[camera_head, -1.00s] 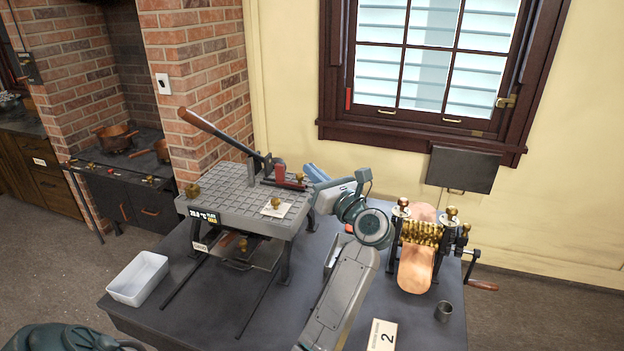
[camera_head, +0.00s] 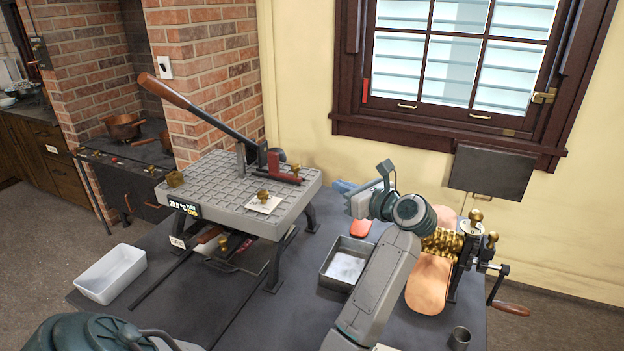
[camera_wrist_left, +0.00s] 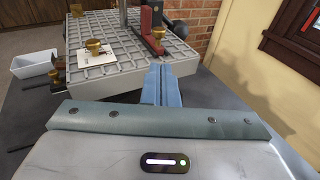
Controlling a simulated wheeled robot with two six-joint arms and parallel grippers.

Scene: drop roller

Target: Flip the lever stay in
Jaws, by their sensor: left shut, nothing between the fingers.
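A long black lever (camera_head: 222,124) with a wooden handle slopes up to the left above a grey gridded plate (camera_head: 225,200). At its lower end stands an upright red piece (camera_head: 273,162) beside a low red and black bar (camera_head: 285,178); I cannot tell for sure which part is the stay. My left gripper (camera_head: 343,187) is shut and empty, just right of the plate and apart from the red parts. In the left wrist view its blue fingers (camera_wrist_left: 160,85) lie together, pointing towards the red piece (camera_wrist_left: 147,22). My right gripper is not in view.
Brass knobs and a white card (camera_head: 263,204) sit on the plate. A white tub (camera_head: 110,274) stands left, a metal tray (camera_head: 330,270) front right of the plate. A brass-roller machine (camera_head: 440,243) with a crank stands right.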

